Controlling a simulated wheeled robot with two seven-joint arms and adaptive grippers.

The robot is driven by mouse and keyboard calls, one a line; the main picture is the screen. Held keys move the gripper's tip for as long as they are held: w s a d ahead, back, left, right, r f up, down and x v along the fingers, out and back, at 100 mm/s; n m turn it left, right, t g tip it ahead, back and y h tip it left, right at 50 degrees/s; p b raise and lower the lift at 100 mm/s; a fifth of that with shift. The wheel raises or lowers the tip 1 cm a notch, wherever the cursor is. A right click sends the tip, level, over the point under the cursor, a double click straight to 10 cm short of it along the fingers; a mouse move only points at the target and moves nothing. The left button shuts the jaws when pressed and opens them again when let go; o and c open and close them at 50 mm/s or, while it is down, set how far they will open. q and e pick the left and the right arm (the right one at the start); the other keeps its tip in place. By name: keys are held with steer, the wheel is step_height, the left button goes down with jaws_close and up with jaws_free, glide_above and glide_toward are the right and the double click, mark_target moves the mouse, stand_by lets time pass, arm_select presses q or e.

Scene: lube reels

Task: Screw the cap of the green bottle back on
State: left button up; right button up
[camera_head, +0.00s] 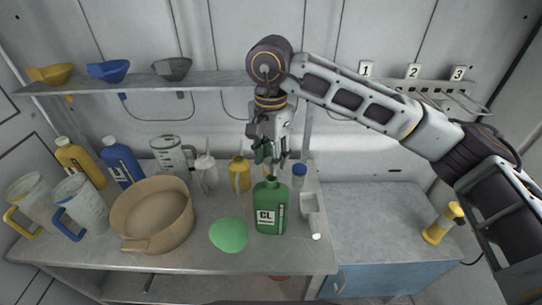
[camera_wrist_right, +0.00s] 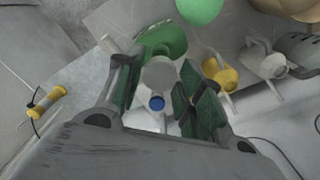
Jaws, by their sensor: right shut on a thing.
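The green bottle (camera_head: 271,208), with a white "CL" label, stands upright near the front of the bench, its top showing no cap. It also shows in the right wrist view (camera_wrist_right: 163,38), beyond the fingers. My right gripper (camera_head: 270,158) points down just above and behind the bottle's neck, apart from it as far as I can tell. In the right wrist view its green-padded fingers (camera_wrist_right: 158,88) close around a pale grey round piece (camera_wrist_right: 160,73), which looks like the cap. The fingers largely hide it in the head view. My left gripper is not in view.
A green dome-shaped thing (camera_head: 229,234) and a tan basin (camera_head: 152,214) are left of the bottle. The right bench (camera_head: 375,215) is mostly clear.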

steer(key=shift+f+b, duration=1.45)
steer(key=shift+f, duration=0.2)
steer(key=shift+f+b, duration=0.3)
steer(key=shift+f, duration=0.15)
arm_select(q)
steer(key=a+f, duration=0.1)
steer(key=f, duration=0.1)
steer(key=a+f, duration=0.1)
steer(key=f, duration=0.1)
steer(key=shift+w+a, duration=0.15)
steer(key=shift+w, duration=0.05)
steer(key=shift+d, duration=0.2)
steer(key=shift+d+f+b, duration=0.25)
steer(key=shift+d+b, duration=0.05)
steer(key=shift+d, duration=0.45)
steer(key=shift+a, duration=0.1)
